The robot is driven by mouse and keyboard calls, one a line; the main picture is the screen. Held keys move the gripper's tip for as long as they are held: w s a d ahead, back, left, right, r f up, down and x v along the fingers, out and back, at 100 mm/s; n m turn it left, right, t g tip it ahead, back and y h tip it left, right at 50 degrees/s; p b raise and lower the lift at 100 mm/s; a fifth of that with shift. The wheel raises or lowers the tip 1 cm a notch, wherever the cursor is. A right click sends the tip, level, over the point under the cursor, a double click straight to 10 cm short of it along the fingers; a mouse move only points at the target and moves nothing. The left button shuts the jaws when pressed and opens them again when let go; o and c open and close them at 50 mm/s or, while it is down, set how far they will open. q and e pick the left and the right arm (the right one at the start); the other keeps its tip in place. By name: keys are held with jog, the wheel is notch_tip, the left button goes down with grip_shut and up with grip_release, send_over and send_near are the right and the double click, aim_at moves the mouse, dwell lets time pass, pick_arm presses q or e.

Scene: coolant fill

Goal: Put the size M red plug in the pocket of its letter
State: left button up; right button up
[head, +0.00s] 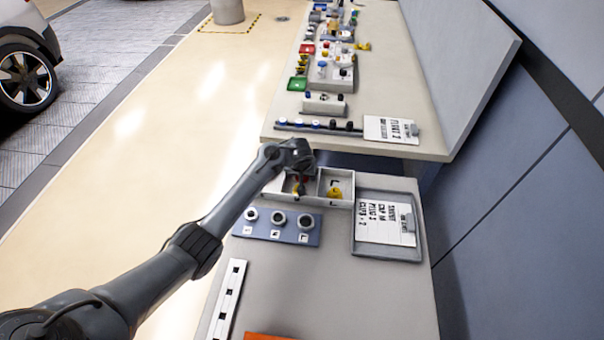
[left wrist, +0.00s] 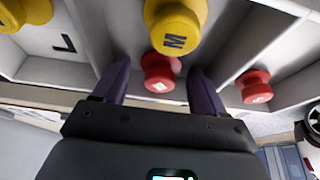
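In the left wrist view a red plug (left wrist: 158,70) with a small white mark sits between the fingertips of my left gripper (left wrist: 160,72). The fingers are open, with visible gaps to the plug; its letter is not readable. A yellow plug marked M (left wrist: 175,25) lies just beyond it. Another red plug (left wrist: 255,86) is to the right, past a divider. The pocket lettered L (left wrist: 64,43) is on the left. In the head view my left gripper (head: 302,168) is over the white divided tray (head: 345,202), hiding part of it. My right gripper is not in view.
A blue block with three round sockets (head: 277,225) stands in front of the tray. A grey tray with a written sheet (head: 387,222) is on the right. A white strip (head: 229,300) lies at the front left. A second bench (head: 375,90) behind holds many parts.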

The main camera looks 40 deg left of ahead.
pick_arm(q)
jog(key=shift+r, duration=0.1)
